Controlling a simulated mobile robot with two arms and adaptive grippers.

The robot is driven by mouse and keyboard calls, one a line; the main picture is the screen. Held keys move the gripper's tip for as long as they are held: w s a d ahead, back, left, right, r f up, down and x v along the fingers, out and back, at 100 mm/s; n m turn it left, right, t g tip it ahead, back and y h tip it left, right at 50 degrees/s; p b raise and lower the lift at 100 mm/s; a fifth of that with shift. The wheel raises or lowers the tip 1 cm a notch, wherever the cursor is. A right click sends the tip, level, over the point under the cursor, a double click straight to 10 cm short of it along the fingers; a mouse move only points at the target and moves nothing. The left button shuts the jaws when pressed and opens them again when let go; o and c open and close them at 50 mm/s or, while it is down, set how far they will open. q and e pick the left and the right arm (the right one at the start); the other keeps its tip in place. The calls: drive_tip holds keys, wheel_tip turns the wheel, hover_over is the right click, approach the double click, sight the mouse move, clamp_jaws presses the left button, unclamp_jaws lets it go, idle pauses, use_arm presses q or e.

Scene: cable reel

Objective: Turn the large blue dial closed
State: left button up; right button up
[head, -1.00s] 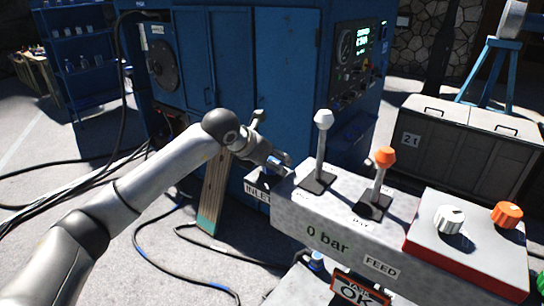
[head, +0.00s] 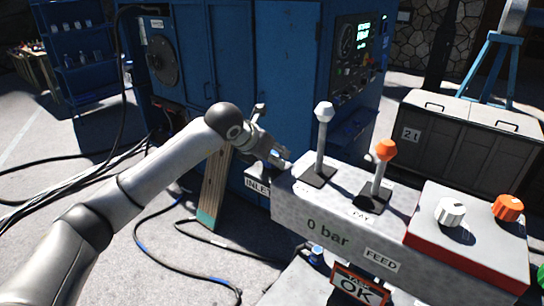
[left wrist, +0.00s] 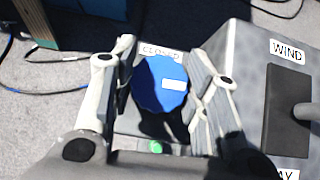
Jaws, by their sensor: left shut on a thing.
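The large blue dial (left wrist: 160,84) sits between the two fingers of my left gripper (left wrist: 165,95) in the left wrist view. Its white marker strip points to the right. A CLOSED label (left wrist: 161,51) lies just above the dial, and a green spot (left wrist: 156,146) shows below it. My left gripper is shut on the dial, with a finger on each side. In the head view my left gripper (head: 274,156) is at the far left end of the grey console (head: 325,212), above the INLET label (head: 257,186); the dial is mostly hidden there. My right gripper is not in view.
A white-knobbed lever (head: 322,145) and an orange-knobbed lever (head: 380,174) stand on the console right of my gripper. A red-edged box with a white knob (head: 450,212) and an orange knob (head: 508,207) is farther right. A blue cabinet (head: 285,75) stands behind.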

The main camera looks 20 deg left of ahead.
use_arm(q)
drive_tip(key=n+y+b, duration=0.2)
drive_tip(key=n+b, duration=0.1)
drive_tip(key=b, duration=0.2)
drive_tip(key=n+y+b, duration=0.3)
drive_tip(key=n+b, duration=0.1)
drive_tip(key=shift+f+y+b, duration=0.2)
drive_tip(key=shift+y+b, duration=0.1)
drive_tip(key=shift+b, duration=0.1)
drive_tip(key=n+g+y+b, duration=0.1)
drive_tip(key=n+y+b, duration=0.1)
drive_tip(key=n, duration=0.1)
drive_tip(key=shift+r, duration=0.15)
drive_tip(key=shift+n+g+y+b, duration=0.4)
drive_tip(key=shift+n+y, duration=0.1)
drive_tip(key=shift+n, duration=0.3)
drive_tip(key=o, duration=1)
drive_tip(key=shift+o, duration=0.2)
drive_tip(key=v, duration=1.2)
